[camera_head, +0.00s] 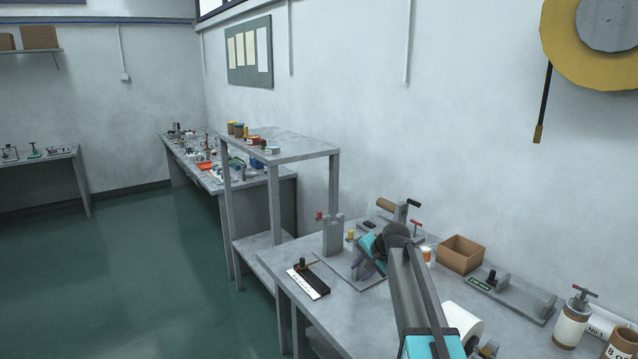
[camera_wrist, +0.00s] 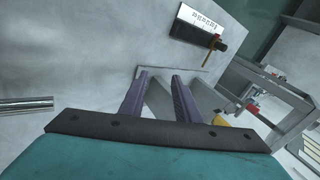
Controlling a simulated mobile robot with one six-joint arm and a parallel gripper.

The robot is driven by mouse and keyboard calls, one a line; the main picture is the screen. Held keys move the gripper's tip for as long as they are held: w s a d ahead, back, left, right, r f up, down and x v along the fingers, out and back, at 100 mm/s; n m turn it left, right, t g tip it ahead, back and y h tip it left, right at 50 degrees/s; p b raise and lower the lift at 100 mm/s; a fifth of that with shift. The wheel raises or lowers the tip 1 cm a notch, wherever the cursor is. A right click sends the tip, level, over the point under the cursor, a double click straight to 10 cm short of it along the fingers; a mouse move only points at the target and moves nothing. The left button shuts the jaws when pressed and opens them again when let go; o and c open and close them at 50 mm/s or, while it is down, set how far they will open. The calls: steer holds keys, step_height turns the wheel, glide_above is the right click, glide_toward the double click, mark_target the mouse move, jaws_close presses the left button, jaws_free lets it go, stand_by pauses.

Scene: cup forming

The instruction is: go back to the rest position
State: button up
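My gripper (camera_head: 362,268) is over the right-hand workbench (camera_head: 318,318), near a grey upright fixture (camera_head: 333,238) with a red knob. In the wrist view my gripper (camera_wrist: 160,80) shows two purple fingers apart, with nothing held between them. Past the fingers lies a grey base plate with angled grey parts (camera_wrist: 158,108). The fingertips look near this plate, but I cannot tell the exact gap. My arm partly hides the bench behind it in the head view.
A black block with a white label (camera_head: 308,279) lies at the bench's left edge. A grey shelf stand (camera_head: 290,148) adjoins the bench. Green floor (camera_head: 130,270) is open at left.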

steer(key=s+a+n+y+b, duration=0.1)
steer(key=a+n+y+b, duration=0.2)
steer(key=a, duration=2.1)
steer(key=s+a+f+n+y+b, duration=0.1)
steer(key=s+a+f+b, duration=0.1)
steer(key=s+a+f, duration=0.3)
steer(key=s+a+f+n+g+h, duration=0.1)
steer(key=s+f, duration=0.3)
steer(key=f, duration=0.4)
steer(key=s+f+n+g, duration=0.1)
steer(key=s+f, duration=0.2)
steer(key=f, duration=0.5)
steer(key=s+d+f+n+g+h, duration=0.1)
steer(key=s+d+f+g+h, duration=0.25)
steer(key=s+d+f, duration=1.3)
steer(key=s+d+f+g+h+p, duration=0.1)
steer(key=s+d, duration=0.4)
steer(key=s, duration=0.5)
steer(key=s+d+f+n+g+h+p, duration=0.1)
steer(key=s+d+f+g, duration=0.2)
steer(key=s, duration=0.8)
steer(key=s+d+f+n+g+h+p, duration=0.1)
steer(key=s+d+f+g, duration=0.1)
steer(key=s+d+f, duration=0.4)
steer(key=s+d, duration=0.2)
steer(key=s, duration=0.2)
steer(key=shift+s+f, duration=0.25)
steer(key=shift+f, duration=0.05)
